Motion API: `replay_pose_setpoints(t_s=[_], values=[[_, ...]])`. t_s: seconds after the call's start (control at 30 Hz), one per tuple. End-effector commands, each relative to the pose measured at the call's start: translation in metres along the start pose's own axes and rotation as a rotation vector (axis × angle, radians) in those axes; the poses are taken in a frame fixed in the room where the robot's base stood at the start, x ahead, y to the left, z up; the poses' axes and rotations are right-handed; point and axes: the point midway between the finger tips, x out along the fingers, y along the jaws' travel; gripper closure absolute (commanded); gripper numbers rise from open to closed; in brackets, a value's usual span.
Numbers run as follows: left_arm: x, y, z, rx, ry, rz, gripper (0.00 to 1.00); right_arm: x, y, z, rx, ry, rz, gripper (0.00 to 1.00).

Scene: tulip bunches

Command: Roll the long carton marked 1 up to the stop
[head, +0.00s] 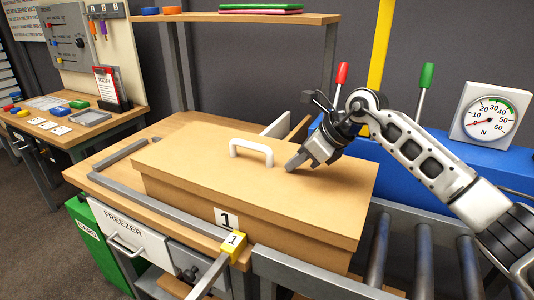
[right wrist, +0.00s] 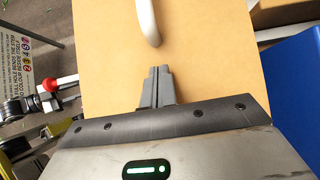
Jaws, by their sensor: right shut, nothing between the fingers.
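The long carton (head: 200,160) is tan, with a white handle (head: 250,146) on its lid and a label marked 1 (head: 226,218) on its front. Its left part is over the wooden table top (head: 165,128) and its right end is by the rollers. A grey bar (head: 120,154), which looks like the stop, lies at the table's left end, with a narrow strip of wood between it and the carton. My right gripper (head: 292,166) is shut and empty at the lid, right of the handle. In the right wrist view its fingertips (right wrist: 158,72) point towards the handle; contact is unclear. My left gripper is not visible.
Bare rollers (head: 422,262) lie to the right. Behind stand a red-knobbed lever (head: 341,75), a green-knobbed lever (head: 426,77) and a dial (head: 491,118) reading near zero.

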Motion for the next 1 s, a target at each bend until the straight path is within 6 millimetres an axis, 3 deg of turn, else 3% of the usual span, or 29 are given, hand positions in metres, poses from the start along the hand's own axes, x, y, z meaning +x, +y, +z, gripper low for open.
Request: replay_pose_setpoints(t_s=[0.57,1.0], values=[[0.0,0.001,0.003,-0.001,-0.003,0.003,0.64,0.037,0.001,0.044,-0.003,-0.002,0.0,1.0],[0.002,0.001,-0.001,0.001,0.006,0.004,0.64,0.046,0.001,0.055,-0.002,-0.001,0.0,1.0]])
